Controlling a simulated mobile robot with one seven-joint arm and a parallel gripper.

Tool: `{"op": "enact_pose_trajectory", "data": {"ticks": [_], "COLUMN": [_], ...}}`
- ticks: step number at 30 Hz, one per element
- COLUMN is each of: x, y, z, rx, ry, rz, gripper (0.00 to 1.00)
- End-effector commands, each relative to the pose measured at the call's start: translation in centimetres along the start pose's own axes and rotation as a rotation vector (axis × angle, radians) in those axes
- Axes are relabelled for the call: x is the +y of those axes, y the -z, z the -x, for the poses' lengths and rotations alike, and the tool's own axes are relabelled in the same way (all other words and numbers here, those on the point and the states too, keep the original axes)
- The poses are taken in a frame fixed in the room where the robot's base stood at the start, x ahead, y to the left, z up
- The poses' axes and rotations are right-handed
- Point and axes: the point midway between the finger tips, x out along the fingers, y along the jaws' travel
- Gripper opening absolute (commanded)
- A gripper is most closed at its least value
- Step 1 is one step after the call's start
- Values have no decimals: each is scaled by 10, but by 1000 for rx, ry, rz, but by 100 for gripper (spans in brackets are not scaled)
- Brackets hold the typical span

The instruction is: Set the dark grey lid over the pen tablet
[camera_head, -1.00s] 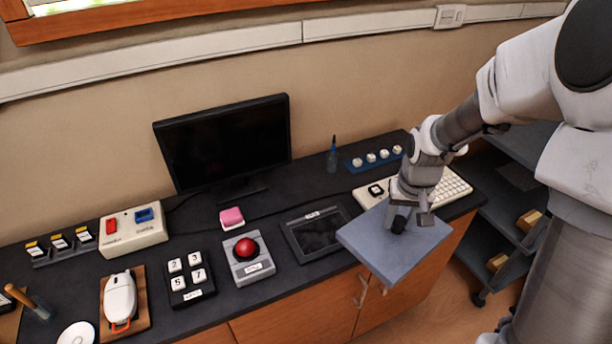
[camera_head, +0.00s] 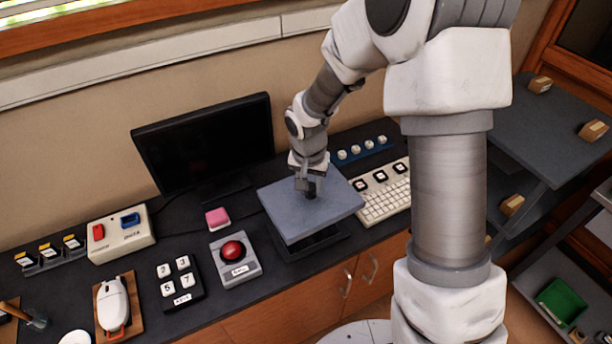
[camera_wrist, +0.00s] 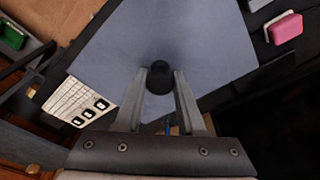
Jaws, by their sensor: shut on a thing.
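The dark grey lid (camera_head: 330,207) is a flat square plate with a black knob (camera_wrist: 158,78) at its middle. My gripper (camera_head: 308,190) is shut on this knob; the fingers also show on both sides of it in the wrist view (camera_wrist: 160,85). The lid is held above the pen tablet (camera_head: 318,246), covering most of it from the head view. Only the tablet's dark front edge shows below the lid, and a gap seems to lie between them. The wrist view does not show the tablet.
A red button box (camera_head: 235,258) and a pink block (camera_head: 217,217) stand left of the lid. A white keyboard (camera_head: 385,200) lies to its right, and the monitor (camera_head: 205,145) stands behind. A number keypad (camera_head: 180,285) lies further left.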

Motion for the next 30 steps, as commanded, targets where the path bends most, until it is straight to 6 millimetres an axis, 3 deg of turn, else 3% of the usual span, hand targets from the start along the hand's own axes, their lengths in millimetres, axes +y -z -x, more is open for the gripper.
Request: {"op": "enact_pose_trajectory", "data": {"ticks": [11,30], "x": [-9,-10], "y": [-4,-13], "z": [-8,-69], "rx": [3,4], "ry": [-4,-3], "rz": [-40,-39], "gripper": [0,0]}}
